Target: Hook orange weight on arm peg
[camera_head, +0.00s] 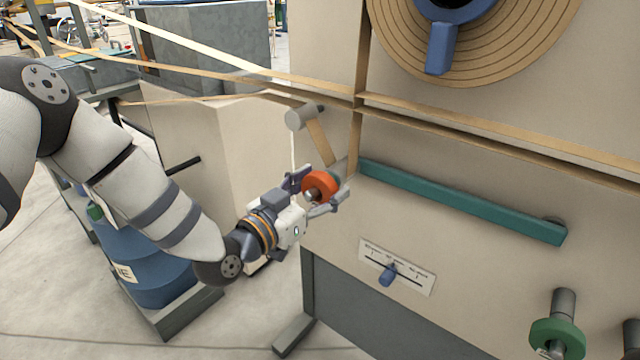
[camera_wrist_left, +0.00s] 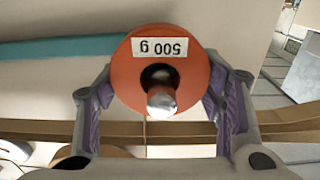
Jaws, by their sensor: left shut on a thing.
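The orange weight (camera_head: 318,183) is a thick disc with a hole, near the left end of the teal arm (camera_head: 460,202). In the left wrist view the weight (camera_wrist_left: 192,72) carries an upside-down "500 g" label. A metal peg (camera_wrist_left: 162,100) pokes through its hole toward the camera, with a dark gap above it. My left gripper (camera_head: 322,195) is shut on the weight, a finger on each side of its rim. The weight hides the peg's base, so I cannot tell how the peg joins the teal arm. My right gripper is not in view.
A tan web runs across the pale machine panel, over a grey roller (camera_head: 302,117) close above the gripper. A slider plate (camera_head: 396,267) with a blue knob sits below right. A green weight (camera_head: 556,338) hangs on a lower right peg. A blue drum (camera_head: 150,262) stands behind my arm.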

